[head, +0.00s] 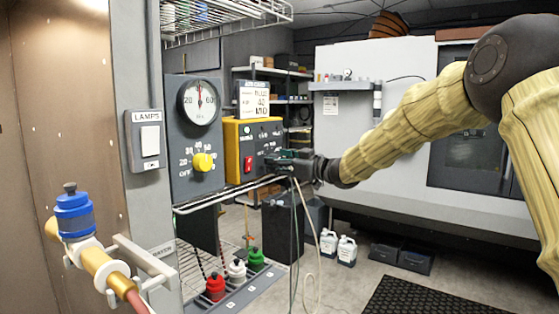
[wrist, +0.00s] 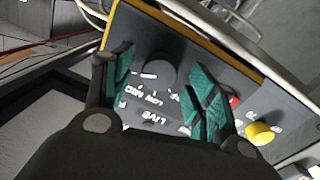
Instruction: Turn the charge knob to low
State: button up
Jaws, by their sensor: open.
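A round dark knob (wrist: 157,70) sits on the grey face of the yellow-edged control box (head: 232,150). White LOW and MID marks are printed beside it in the wrist view, with LIVE further out. A white line shows at the knob, but I cannot tell surely which mark it points to. My gripper (wrist: 165,85) is open, its green-padded fingers on either side of the knob with visible gaps. In the head view my gripper (head: 286,160) is at the lower right of the box and hides the knob there.
The box also carries a red switch (head: 248,164). A grey panel with a yellow knob (head: 203,162) and a round gauge (head: 199,102) stands to its left. A wire shelf edge (head: 225,194) runs below. A hose (head: 305,240) hangs beneath my gripper.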

jog(key=shift+w+a, duration=0.1)
jog(key=shift+w, duration=0.05)
jog(key=c, duration=1)
jog(key=shift+c, duration=0.2)
jog(key=n+b, duration=1.2)
jog(key=n+y+b, duration=0.1)
jog(key=n+b, duration=0.5)
jog(key=shift+f, duration=0.25)
jog(key=shift+n, duration=0.3)
